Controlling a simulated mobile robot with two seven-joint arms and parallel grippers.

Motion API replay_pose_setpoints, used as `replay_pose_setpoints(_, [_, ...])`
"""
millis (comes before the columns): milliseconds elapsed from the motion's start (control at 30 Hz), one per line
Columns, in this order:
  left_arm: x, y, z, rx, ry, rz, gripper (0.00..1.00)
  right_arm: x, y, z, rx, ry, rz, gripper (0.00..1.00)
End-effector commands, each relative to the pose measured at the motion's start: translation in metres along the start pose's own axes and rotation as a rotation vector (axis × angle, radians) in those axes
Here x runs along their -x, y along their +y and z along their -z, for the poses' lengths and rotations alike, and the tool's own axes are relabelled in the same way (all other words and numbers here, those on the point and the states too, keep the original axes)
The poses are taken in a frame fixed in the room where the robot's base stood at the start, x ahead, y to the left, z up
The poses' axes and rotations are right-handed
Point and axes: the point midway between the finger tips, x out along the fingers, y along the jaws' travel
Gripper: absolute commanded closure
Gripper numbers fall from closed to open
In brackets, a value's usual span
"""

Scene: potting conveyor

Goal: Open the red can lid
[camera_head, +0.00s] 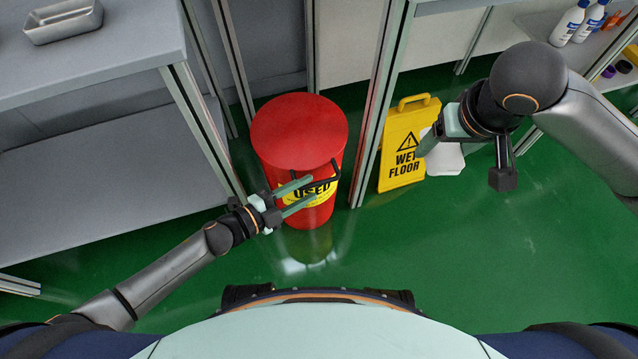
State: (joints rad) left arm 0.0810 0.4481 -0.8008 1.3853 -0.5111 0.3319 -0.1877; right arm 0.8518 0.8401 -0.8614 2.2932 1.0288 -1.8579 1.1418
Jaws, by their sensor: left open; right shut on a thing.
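The red can (272,168) stands on the green floor below the head camera, with a yellow "USED" label on its front. Its round red lid (298,128) lies flat on top and looks closed. A dark bar-like handle (336,170) sticks out at the front of the can, just under the lid's edge. My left gripper (308,190) is open in front of the can, its fingers pointing at the handle and label; whether they touch is unclear. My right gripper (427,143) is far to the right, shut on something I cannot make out.
A yellow wet floor sign (402,155) stands right of the can, beyond a metal post (377,110). A white object (446,160) is beside the sign. A grey bench (95,60) with a metal tray (62,20) is at left. Bottles (568,24) stand on the upper-right shelf. The front floor is clear.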

Motion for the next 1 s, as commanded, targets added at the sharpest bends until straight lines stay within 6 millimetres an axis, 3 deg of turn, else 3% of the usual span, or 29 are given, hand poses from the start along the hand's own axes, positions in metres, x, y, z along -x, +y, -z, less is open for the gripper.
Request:
replay_pose_setpoints(100, [-0.022,0.002,-0.001,0.000,0.001,0.001,0.55,-0.009,0.000,-0.002,0.000,0.000,0.000,0.81])
replay_pose_setpoints(300, [-0.042,0.001,0.000,0.000,0.000,0.000,0.55,-0.014,0.000,-0.004,0.000,0.000,0.000,0.81])
replay_pose_setpoints(667, [-0.045,0.000,0.000,0.001,-0.001,-0.001,0.56,-0.014,0.000,-0.004,0.000,0.000,0.000,0.81])
replay_pose_setpoints(1000, [-0.045,0.000,0.000,0.001,-0.001,-0.001,0.95,-0.014,0.000,-0.004,0.000,0.000,0.000,0.81])
